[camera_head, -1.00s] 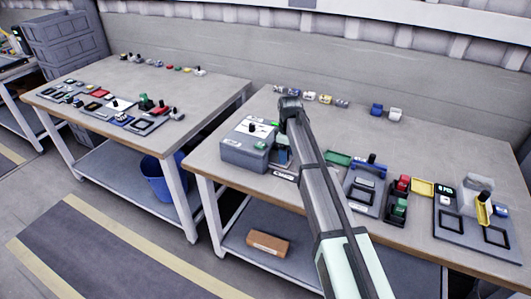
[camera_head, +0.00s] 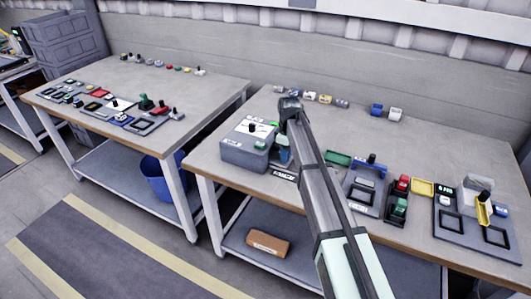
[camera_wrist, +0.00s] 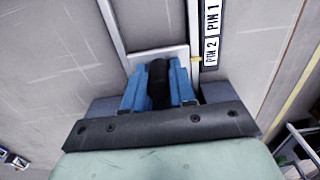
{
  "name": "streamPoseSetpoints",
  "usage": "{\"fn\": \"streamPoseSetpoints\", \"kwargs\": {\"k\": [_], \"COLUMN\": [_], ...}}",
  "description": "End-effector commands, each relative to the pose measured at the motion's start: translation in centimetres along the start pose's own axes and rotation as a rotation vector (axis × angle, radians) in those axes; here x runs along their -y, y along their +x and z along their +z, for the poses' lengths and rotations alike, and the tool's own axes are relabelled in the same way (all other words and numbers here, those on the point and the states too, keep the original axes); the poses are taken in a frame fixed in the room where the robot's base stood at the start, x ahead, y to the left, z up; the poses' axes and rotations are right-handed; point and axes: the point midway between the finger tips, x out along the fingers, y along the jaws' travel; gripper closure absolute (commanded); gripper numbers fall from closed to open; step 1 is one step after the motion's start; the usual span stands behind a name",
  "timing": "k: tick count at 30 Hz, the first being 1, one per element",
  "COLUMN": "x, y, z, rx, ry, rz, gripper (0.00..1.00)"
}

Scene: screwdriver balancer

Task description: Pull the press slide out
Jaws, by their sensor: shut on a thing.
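My gripper (camera_wrist: 159,88) has blue fingers and is shut on a black upright knob (camera_wrist: 159,78). The knob stands on a pale plate, the press slide (camera_wrist: 141,58), which lies between two light rails in the wrist view. In the head view my gripper (camera_head: 284,152) is low over the right table, just right of a grey box (camera_head: 242,157) with a black knob and a green button. My arm hides part of the fixture there, and the knob in my grip cannot be made out in that view.
A label strip reading PIN 1 and PIN 2 (camera_wrist: 211,32) runs beside the slide. Right of my arm on the table (camera_head: 210,160) are a green tray (camera_head: 337,159), a yellow tray (camera_head: 422,188) and several fixtures. Small parts line the back edge.

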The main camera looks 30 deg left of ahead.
Motion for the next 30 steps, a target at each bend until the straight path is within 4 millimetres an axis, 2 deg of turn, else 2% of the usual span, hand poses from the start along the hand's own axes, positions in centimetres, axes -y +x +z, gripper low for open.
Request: {"fn": "streamPoseSetpoints", "kwargs": {"k": [13,30], "x": [0.0,0.1], "y": [0.0,0.0], "z": [0.1,2.8], "rx": [0.0,0.0], "ry": [0.0,0.001], "rz": [0.0,0.0], "gripper": [1.0,1.0]}}
